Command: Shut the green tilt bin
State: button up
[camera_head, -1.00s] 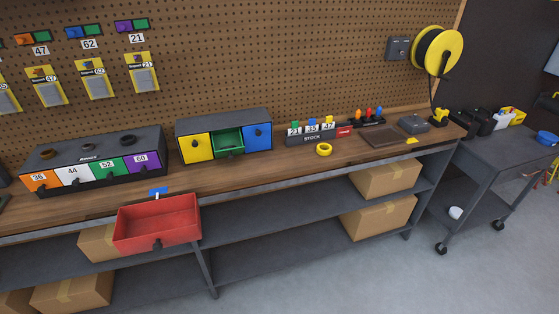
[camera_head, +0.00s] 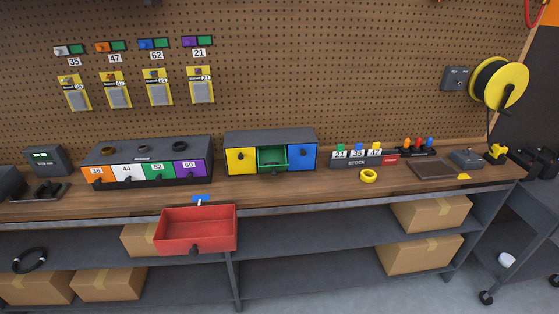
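The green tilt bin (camera_head: 272,157) is the middle one of three bins in a dark grey cabinet on the workbench. It is tilted open, and its green inside shows. The yellow bin (camera_head: 240,160) on its left and the blue bin (camera_head: 302,157) on its right look shut. My gripper is not in view.
A red drawer (camera_head: 196,232) sticks out from below the bench top, left of the cabinet. A bin row with numbered fronts (camera_head: 150,173) stands to the left. A yellow tape roll (camera_head: 369,176) lies to the right. The wooden bench top (camera_head: 320,184) is clear before the cabinet.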

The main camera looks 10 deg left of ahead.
aim_at(267, 154)
jog(key=i+j+u, duration=0.25)
jog(key=i, duration=0.25)
jog(key=i+l+u, duration=0.1)
jog(key=i+u, duration=0.2)
jog(key=i, duration=0.2)
